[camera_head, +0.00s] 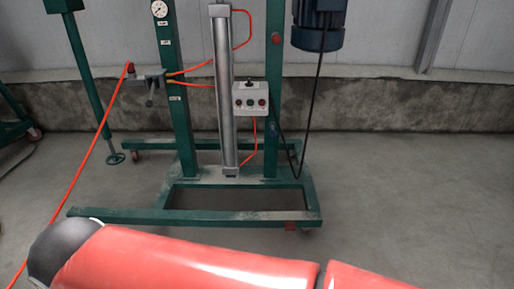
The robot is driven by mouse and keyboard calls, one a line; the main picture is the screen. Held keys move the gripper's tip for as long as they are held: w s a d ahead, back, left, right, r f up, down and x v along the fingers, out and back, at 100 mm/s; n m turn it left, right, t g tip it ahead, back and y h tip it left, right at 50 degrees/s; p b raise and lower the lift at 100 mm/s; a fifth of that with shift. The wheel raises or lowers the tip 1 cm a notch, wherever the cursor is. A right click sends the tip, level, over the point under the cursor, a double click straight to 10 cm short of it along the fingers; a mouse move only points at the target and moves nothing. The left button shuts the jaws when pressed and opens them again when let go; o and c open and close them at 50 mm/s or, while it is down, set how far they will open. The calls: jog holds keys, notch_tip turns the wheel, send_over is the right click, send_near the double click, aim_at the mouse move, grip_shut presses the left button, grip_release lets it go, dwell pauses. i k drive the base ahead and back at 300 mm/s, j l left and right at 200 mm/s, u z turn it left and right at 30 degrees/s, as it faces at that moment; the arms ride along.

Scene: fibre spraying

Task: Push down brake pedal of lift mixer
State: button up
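The lift mixer's green frame (240,216) stands on the floor ahead, with two uprights and a low base of green beams. A silver vertical cylinder (224,100) stands between the uprights. A blue motor (319,35) hangs at the upper right. A small red part (291,227) shows under the front right end of the base; it may be a caster or brake pedal, too small to tell. My red arm crosses the bottom of the view. My gripper is not in view.
A grey control box (250,98) with buttons is on the frame. An orange hose (89,158) runs down the left to the floor. A green post (91,75) stands at the left. A wall closes off the back. Floor at the right (420,190) is clear.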

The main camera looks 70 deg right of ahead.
aim_at(289, 226)
jog(key=z, duration=2.85)
jog(key=i+j+u, duration=0.15)
jog(key=i+u, duration=0.2)
jog(key=i, duration=0.05)
